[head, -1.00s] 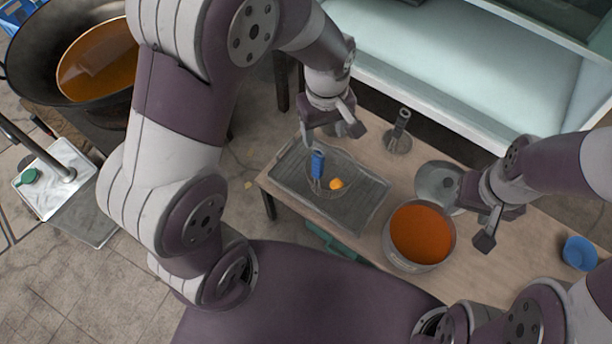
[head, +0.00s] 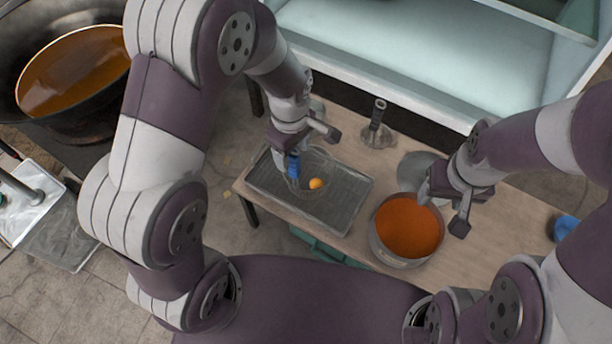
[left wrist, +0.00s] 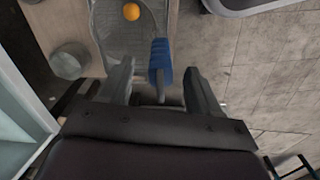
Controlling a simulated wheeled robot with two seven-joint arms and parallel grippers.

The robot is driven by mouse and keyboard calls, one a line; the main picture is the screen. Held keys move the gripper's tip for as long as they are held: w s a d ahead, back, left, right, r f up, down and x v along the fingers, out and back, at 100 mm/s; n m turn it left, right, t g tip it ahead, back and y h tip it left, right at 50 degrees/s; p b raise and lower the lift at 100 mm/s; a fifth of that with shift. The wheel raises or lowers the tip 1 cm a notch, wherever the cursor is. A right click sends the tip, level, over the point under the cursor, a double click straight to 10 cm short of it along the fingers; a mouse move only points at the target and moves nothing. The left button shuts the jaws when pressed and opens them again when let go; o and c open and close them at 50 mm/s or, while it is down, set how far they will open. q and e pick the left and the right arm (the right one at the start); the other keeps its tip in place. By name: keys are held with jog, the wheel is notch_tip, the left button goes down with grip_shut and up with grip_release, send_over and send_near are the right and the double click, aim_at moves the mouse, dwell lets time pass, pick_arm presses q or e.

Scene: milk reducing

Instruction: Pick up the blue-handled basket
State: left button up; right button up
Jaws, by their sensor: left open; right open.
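The basket's blue handle (head: 293,166) stands over a dark grey tray (head: 345,207) on the table in the head view. The wire basket holds an orange ball (head: 316,183). My left gripper (head: 305,140) is open at the handle. In the left wrist view the blue handle (left wrist: 161,62) lies between the two open fingers of that gripper (left wrist: 160,85), with gaps on both sides; the orange ball (left wrist: 131,12) is beyond. My right gripper (head: 447,212) is open and empty beside the pot of orange liquid (head: 408,225).
A metal stand with an upright dark handle (head: 378,115) is behind the tray. A blue bowl (head: 566,227) sits at the table's right. A large pan of orange liquid (head: 70,70) is at the far left. A pale glass-topped case (head: 420,60) borders the table's back.

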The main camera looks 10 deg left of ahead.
pick_arm(q)
notch_tip(320, 180, down, 2)
jog(key=shift+r, duration=0.1)
grip_shut()
